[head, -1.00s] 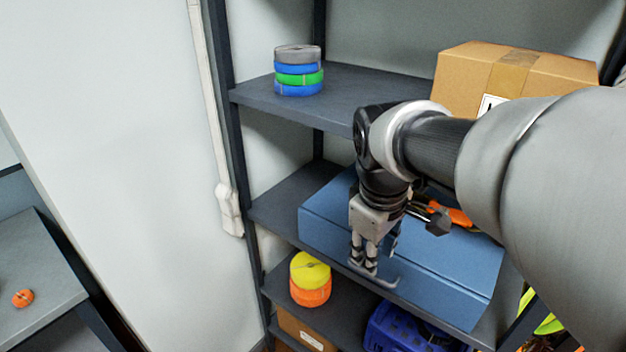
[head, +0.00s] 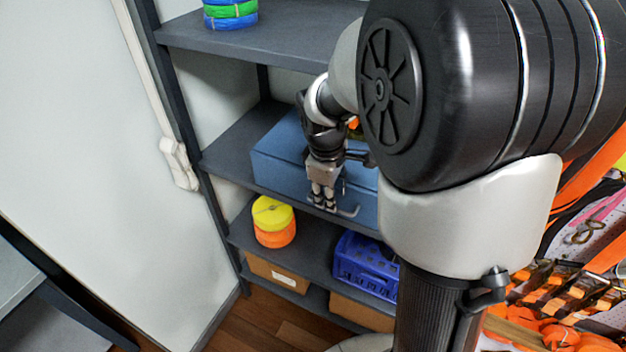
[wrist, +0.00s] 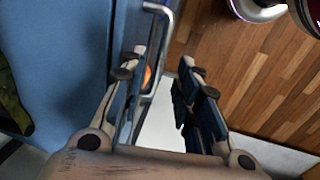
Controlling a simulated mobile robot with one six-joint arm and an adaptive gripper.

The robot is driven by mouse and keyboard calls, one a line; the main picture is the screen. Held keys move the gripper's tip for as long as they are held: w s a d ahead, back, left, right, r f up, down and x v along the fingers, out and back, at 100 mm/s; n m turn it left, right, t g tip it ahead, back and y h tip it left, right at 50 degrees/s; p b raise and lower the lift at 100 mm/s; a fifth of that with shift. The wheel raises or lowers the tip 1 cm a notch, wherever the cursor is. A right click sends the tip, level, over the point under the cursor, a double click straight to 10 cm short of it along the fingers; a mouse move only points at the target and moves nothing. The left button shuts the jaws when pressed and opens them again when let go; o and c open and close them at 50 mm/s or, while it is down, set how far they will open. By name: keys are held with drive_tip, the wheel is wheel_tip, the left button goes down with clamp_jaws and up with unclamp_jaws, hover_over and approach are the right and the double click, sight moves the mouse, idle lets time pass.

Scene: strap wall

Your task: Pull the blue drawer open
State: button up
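The blue drawer (head: 275,167) sits on the middle shelf, with its lid and front visible. It also fills the left of the wrist view (wrist: 60,60). Its thin metal handle (head: 349,212) sticks out from the front and also shows in the wrist view (wrist: 157,62). My gripper (head: 324,206) points down at the handle, in front of the drawer. In the wrist view my gripper (wrist: 163,58) has its fingers apart, and the handle bar shows between them, closer to the left finger. Contact with the bar cannot be told. My arm hides the drawer's right part.
Yellow and orange rolls (head: 273,222) and a blue crate (head: 362,262) stand on the shelf below. Cardboard boxes (head: 277,273) lie lower. The shelf's left post (head: 190,125) is beside the drawer. Wooden floor (head: 270,325) is open in front.

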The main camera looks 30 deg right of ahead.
drive_tip(key=shift+w+d+f, duration=0.15)
drive_tip(key=shift+f, duration=0.8)
drive_tip(key=shift+w+d+f, duration=0.1)
drive_tip(key=shift+d+f, duration=0.05)
drive_tip(key=shift+f, duration=0.75)
drive_tip(key=shift+c, duration=0.4)
clamp_jaws()
